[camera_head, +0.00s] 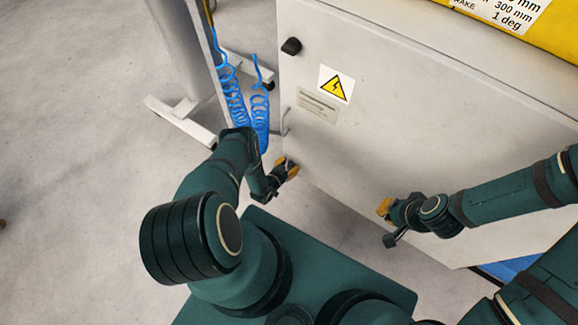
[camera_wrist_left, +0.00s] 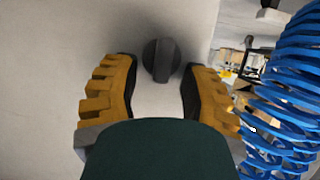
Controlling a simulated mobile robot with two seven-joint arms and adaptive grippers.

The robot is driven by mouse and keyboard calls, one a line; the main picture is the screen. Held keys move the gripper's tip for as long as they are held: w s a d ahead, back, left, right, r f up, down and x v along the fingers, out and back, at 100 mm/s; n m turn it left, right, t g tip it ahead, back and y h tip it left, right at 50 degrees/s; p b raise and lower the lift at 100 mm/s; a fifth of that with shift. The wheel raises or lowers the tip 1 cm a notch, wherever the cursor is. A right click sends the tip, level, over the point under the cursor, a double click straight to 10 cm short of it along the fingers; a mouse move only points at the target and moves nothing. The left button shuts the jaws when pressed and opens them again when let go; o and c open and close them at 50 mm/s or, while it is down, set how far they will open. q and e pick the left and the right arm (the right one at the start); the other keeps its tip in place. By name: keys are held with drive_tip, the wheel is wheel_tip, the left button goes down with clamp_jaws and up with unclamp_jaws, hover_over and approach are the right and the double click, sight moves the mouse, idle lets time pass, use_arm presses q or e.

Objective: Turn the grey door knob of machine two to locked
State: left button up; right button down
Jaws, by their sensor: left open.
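A dark grey round knob with a raised grip bar (camera_wrist_left: 161,60) sits on a pale panel in the left wrist view. It appears between the yellow fingers of my left gripper (camera_wrist_left: 161,90), beyond the fingertips; no contact is visible. My left gripper (camera_head: 287,168) is open, by the lower left edge of the white cabinet door (camera_head: 400,110) in the head view. A dark knob (camera_head: 291,46) shows at the door's upper left; I cannot tell whether it is the same knob. My right gripper (camera_head: 385,208) is before the lower door, its opening unclear.
Blue coiled hoses (camera_head: 236,95) hang left of the door edge, and also fill the right side of the left wrist view (camera_wrist_left: 290,90). A grey stand (camera_head: 185,110) is at the left. The door bears a yellow warning label (camera_head: 336,84).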

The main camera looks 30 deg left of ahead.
use_arm(q)
drive_tip(key=shift+w, duration=0.1)
clamp_jaws()
idle(0.4)
drive_tip(key=shift+a+f+n+h, duration=0.1)
drive_tip(key=shift+a+n+h, duration=0.2)
drive_tip(key=shift+n+h, duration=0.65)
drive_tip(key=shift+a+f+n+h, duration=0.15)
drive_tip(key=shift+n+h, duration=0.5)
drive_tip(key=shift+n, duration=0.8)
unclamp_jaws()
